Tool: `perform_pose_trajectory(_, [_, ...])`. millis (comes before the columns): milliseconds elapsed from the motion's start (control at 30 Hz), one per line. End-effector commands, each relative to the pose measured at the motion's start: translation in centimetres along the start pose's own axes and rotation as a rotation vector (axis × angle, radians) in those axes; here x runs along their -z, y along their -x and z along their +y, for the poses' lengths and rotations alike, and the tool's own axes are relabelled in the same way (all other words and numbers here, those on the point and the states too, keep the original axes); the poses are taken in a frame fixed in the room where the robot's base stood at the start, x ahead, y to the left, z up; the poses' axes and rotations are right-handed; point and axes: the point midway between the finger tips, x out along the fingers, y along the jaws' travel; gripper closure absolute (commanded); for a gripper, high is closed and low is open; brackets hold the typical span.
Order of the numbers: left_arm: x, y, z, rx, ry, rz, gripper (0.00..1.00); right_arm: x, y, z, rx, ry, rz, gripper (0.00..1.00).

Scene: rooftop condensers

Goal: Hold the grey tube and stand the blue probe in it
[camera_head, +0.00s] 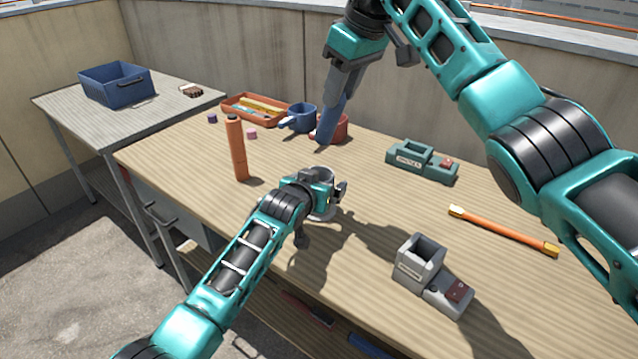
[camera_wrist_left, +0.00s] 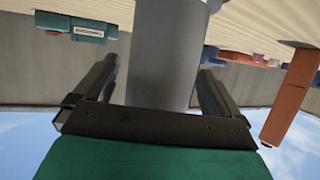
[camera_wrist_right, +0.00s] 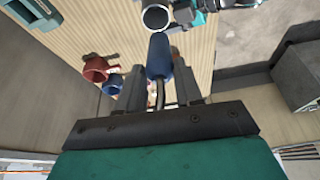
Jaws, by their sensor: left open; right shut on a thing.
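The grey tube (camera_head: 324,211) stands on the workbench, partly hidden by my left gripper (camera_head: 331,191). In the left wrist view the tube (camera_wrist_left: 164,55) lies between the fingers of my left gripper (camera_wrist_left: 164,85), which are open with gaps on both sides. My right gripper (camera_head: 345,83) is shut on the blue probe (camera_head: 330,118) and holds it tilted, thick end down, above the bench. In the right wrist view the probe (camera_wrist_right: 159,56) points towards the tube's open round mouth (camera_wrist_right: 156,18); its end is apart from the tube in the head view.
An orange cylinder (camera_head: 236,150) stands left of the tube. A red tray (camera_head: 240,112), blue mug (camera_head: 301,116) and red mug (camera_head: 342,128) are behind. A green holder (camera_head: 405,157), orange rod (camera_head: 502,231) and grey holder (camera_head: 412,274) lie right. A blue crate (camera_head: 118,88) is on the side table.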

Motion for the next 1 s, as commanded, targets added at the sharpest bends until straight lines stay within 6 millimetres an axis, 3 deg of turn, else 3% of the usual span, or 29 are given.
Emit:
perform_pose_trajectory(400, [0.04, -0.38, -0.02, 0.000, 0.000, 0.001, 0.04, 0.05, 0.07, -0.01, -0.001, 0.001, 0.002, 1.00])
perform_pose_trajectory(1000, [0.00, -0.37, -0.02, 0.000, 0.000, 0.000, 0.61, 0.05, 0.07, -0.01, -0.001, 0.001, 0.002, 1.00])
